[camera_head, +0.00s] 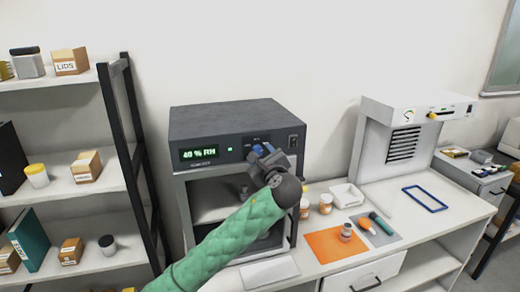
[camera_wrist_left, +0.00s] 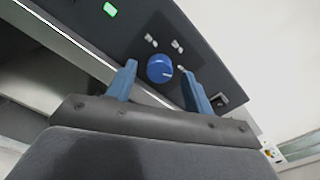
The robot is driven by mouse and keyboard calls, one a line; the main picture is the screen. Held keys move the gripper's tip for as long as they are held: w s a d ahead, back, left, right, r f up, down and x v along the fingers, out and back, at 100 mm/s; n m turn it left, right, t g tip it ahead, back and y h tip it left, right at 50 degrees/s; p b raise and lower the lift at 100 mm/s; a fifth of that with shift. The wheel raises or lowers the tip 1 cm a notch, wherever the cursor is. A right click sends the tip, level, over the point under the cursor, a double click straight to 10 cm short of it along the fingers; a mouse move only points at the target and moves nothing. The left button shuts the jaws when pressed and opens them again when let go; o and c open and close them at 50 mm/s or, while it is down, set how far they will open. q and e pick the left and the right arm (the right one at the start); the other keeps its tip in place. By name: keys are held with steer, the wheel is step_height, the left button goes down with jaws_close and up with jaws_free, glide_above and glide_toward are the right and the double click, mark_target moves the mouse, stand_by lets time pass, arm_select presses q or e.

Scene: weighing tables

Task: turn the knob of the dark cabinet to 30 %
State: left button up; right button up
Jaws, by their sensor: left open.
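The dark cabinet (camera_head: 220,120) stands on the white table, and its green display (camera_head: 199,153) reads "40 % RH". In the left wrist view the blue knob (camera_wrist_left: 160,68) sits on the cabinet's dark panel (camera_wrist_left: 210,48), with a light mark on its right side. My left gripper (camera_head: 258,152) is in front of the panel at the knob. In the left wrist view its blue fingers (camera_wrist_left: 160,80) are open, one on each side of the knob, with gaps showing. In the head view the gripper mostly hides the knob. My right gripper is not in view.
A shelf (camera_head: 60,198) with boxes and jars stands at the left. A switch (camera_head: 293,141) is right of the gripper.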

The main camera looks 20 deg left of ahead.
arm_select(q)
steer(key=shift+w+a, duration=0.35)
steer(key=shift+w, duration=0.1)
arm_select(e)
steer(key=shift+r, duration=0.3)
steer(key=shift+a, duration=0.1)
arm_select(q)
steer(key=c, duration=1)
steer(key=shift+f, duration=0.1)
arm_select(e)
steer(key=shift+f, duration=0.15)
